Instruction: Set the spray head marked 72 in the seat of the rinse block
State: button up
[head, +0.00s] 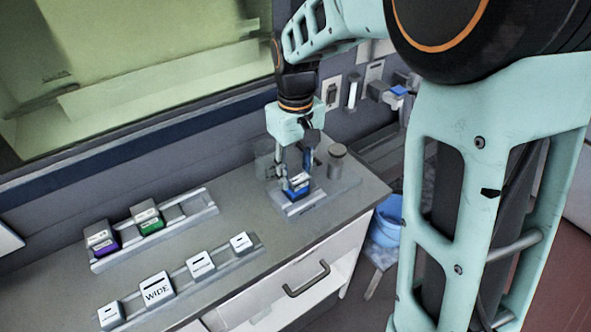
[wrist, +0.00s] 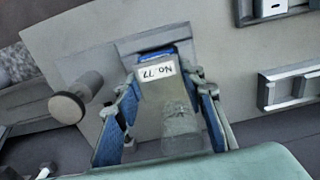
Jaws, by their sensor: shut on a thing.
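The spray head (head: 298,182) is a small grey block with a blue part and a white label. The spray head is at the grey rinse block (head: 290,210). The seat is hidden beneath it, so I cannot tell whether it is fully down.
A round grey knob (head: 337,152) stands beside the spray head. A back rack (head: 180,212) holds purple and green units. A front rail (head: 215,262) carries several white blocks, one marked WIDE. The counter between is clear. A blue bucket (head: 386,222) stands off the right edge.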

jog(key=shift+f, duration=0.2)
jog(key=o, duration=1.4)
jog(key=shift+c, duration=0.2)
